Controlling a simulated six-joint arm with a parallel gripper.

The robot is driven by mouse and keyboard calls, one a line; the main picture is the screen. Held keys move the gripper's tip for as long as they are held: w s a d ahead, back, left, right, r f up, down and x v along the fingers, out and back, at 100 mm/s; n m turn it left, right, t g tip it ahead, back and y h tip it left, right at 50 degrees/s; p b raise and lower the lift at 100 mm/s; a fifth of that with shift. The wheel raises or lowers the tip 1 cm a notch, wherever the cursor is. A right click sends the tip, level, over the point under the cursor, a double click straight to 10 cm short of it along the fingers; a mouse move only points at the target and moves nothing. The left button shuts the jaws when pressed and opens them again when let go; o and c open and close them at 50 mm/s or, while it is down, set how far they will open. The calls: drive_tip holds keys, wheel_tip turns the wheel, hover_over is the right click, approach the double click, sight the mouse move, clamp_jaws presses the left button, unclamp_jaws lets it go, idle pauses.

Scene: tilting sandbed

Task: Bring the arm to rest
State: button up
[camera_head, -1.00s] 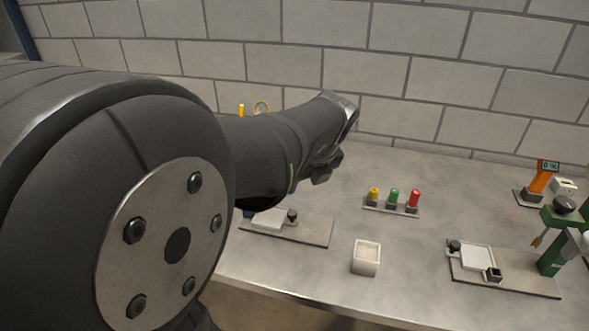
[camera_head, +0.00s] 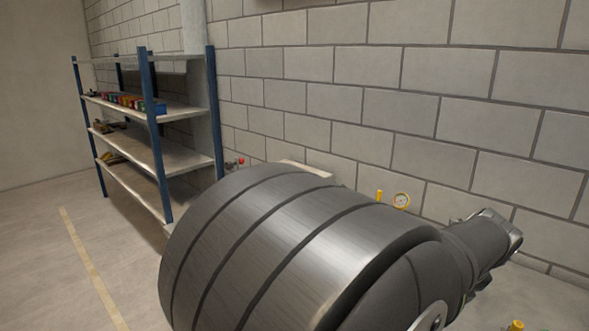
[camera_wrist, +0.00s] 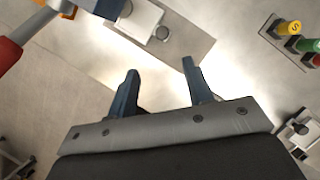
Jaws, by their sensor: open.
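My gripper (camera_wrist: 160,88) shows in the wrist view with its two dark fingers spread apart and nothing between them. It is over the pale grey bench top (camera_wrist: 165,75). In the head view my arm reaches to the right in front of the block wall; the fingers cannot be made out there.
In the wrist view a white block on a grey plate (camera_wrist: 183,45) lies ahead of the fingers. Yellow, green and red knobs (camera_wrist: 290,28) stand at the upper right. A red and blue object (camera_wrist: 10,52) is at the upper left.

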drive_tip(key=x, duration=1.4)
drive_tip(key=shift+f, duration=0.4)
idle(0.5)
